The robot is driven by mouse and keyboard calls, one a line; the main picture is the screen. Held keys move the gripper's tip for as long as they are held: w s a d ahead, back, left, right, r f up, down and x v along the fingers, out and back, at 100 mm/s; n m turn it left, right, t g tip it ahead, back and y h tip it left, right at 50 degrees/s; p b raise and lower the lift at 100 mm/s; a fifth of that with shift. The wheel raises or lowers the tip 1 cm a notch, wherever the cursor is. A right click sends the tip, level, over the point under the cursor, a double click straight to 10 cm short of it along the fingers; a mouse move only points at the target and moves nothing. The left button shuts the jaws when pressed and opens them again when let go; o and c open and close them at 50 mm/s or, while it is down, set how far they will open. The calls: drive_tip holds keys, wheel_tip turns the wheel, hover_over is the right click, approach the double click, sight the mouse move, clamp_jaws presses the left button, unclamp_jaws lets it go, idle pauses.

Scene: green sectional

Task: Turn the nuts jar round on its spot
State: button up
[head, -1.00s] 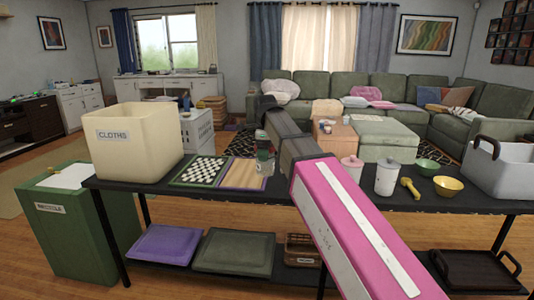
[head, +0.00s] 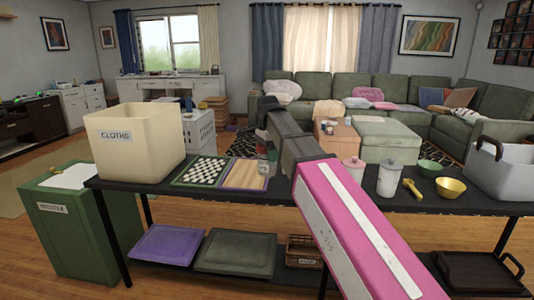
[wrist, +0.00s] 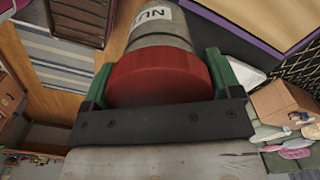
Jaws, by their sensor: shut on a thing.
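The nuts jar has a red lid (wrist: 160,80) and a grey body (wrist: 160,42) with a white label reading "NU", partly cut off at the top of the wrist view. My gripper (wrist: 158,72) is shut on the jar, with one green finger on each side of the lid.
A chessboard (head: 201,170) and the cream cloths bin (head: 137,148) stand to the left. To the right of my arm are a pink-lidded jar (head: 354,172), a white lidded canister (head: 388,181), a yellow-handled tool (head: 413,190), two bowls and a grey basket (head: 502,172).

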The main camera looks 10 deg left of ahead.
drive_tip(key=shift+n, duration=0.3)
drive_tip(key=n, duration=0.5)
drive_tip(key=shift+n, duration=0.3)
drive_tip(key=shift+r, duration=0.1)
drive_tip(key=shift+w+d+n, duration=0.1)
drive_tip(key=shift+w+n, duration=0.05)
drive_tip(key=shift+n, duration=0.15)
drive_tip(key=shift+w+d+f, duration=1.25)
drive_tip(key=shift+w+f, duration=0.2)
drive_tip(key=shift+f, duration=0.4)
drive_tip(key=shift+w+d+f, duration=1.2)
drive_tip(key=shift+w+f, duration=0.2)
drive_tip(key=shift+f, duration=0.4)
drive_tip(key=shift+w+d+f, duration=1.25)
drive_tip(key=shift+w+f, duration=0.2)
drive_tip(key=shift+f, duration=0.4)
